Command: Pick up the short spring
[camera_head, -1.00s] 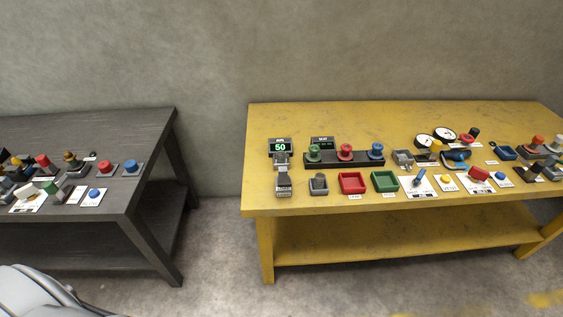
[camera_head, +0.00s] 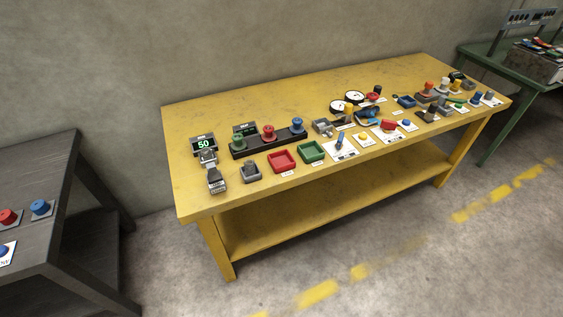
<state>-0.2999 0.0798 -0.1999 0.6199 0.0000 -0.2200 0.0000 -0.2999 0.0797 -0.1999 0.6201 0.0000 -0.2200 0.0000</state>
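I cannot make out a short spring in this view; the small items on the tables are too small to tell apart. The yellow table (camera_head: 290,95) stands in the middle with many small fixtures on it. Three flanged spools, green (camera_head: 238,142), red (camera_head: 268,132) and blue (camera_head: 297,125), stand in a row on a dark base. A red tray (camera_head: 282,161) and a green tray (camera_head: 311,152) sit in front of them. Neither of my grippers is in view.
A display reading 50 (camera_head: 204,145) stands at the yellow table's left end. Two round dials (camera_head: 354,97) stand further right. A dark table (camera_head: 60,190) is at the left, with a floor gap between. A green table (camera_head: 500,70) is at the far right.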

